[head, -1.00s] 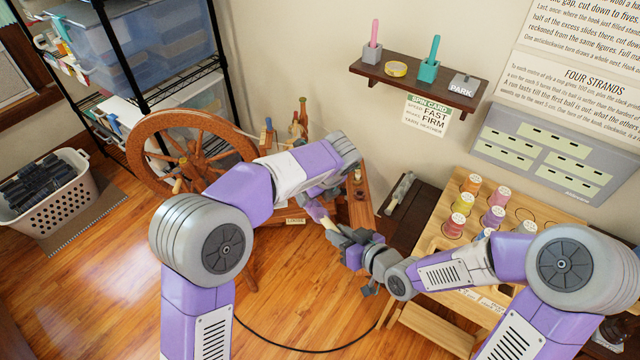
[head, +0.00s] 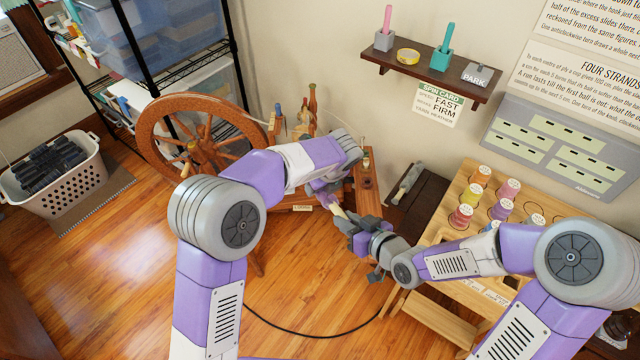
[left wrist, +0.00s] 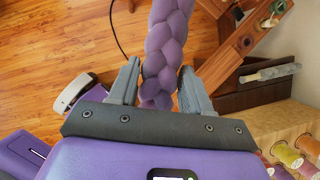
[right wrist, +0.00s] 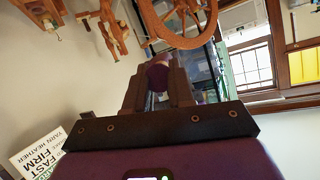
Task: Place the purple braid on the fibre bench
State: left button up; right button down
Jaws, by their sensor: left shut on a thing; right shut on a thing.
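The purple braid (left wrist: 164,45) is thick and plaited. In the left wrist view it runs between the fingers of my left gripper (left wrist: 150,85), which is shut on it. In the right wrist view my right gripper (right wrist: 158,88) is shut on a purple piece (right wrist: 158,76) that looks like the braid. In the head view my left gripper is mostly hidden by its arm, and my right gripper (head: 352,232) is close by. Most of the braid is hidden there.
A spinning wheel (head: 150,150) stands behind my left arm. A wooden spool table (head: 455,178) with several yarn spools stands right of the dark bench. A wall shelf (head: 425,70) hangs above. A laundry basket (head: 85,182) sits far left. A black cable (head: 300,347) crosses the floor.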

jog(key=c, duration=0.9)
grip_release()
jog(key=shift+s+a, duration=0.15)
jog(key=shift+a, duration=0.05)
